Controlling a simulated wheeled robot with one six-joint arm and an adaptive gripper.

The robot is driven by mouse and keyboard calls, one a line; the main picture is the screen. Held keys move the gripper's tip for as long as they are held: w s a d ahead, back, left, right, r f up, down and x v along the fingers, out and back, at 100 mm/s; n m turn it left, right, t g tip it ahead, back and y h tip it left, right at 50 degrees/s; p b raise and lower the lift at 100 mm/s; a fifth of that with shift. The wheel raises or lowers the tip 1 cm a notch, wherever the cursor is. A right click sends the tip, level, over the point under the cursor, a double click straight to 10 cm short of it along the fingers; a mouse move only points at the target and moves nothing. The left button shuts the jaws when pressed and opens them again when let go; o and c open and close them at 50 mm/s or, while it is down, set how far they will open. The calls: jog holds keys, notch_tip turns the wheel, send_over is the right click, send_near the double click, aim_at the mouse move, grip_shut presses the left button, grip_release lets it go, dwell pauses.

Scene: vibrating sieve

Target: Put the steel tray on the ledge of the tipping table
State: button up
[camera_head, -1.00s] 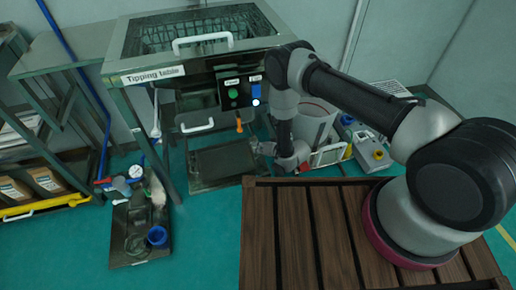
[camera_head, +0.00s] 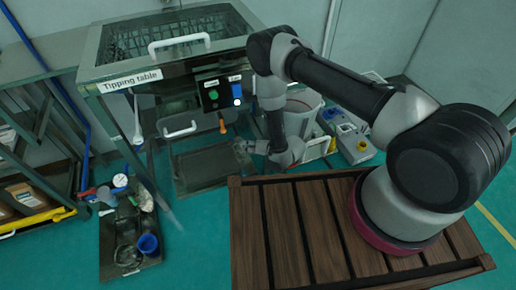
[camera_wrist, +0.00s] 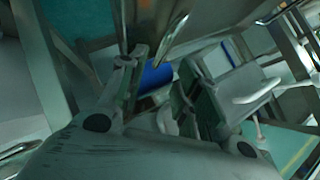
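The tipping table (camera_head: 130,78) stands at the back, with its name on the front. Below its front is a dark, flat, rimmed metal pan (camera_head: 203,168), which looks like the steel tray. I cannot tell exactly what supports it, and no separate ledge can be made out. My gripper (camera_head: 247,147) is low, beside the pan's right edge; contact is unclear. In the wrist view my gripper (camera_wrist: 162,92) has its fingers apart, with a blue cylinder (camera_wrist: 156,77) visible in the gap, behind them. I see nothing held.
A dark floor tray (camera_head: 112,268) at left holds a blue cup (camera_head: 147,243) and other items. A shelf rack (camera_head: 35,165) stands further left. A pale bucket (camera_head: 300,112) and a grey device (camera_head: 354,143) are right of my arm. My slatted wooden deck fills the front.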

jog(key=v, duration=0.7)
jog(key=shift+s, duration=0.1)
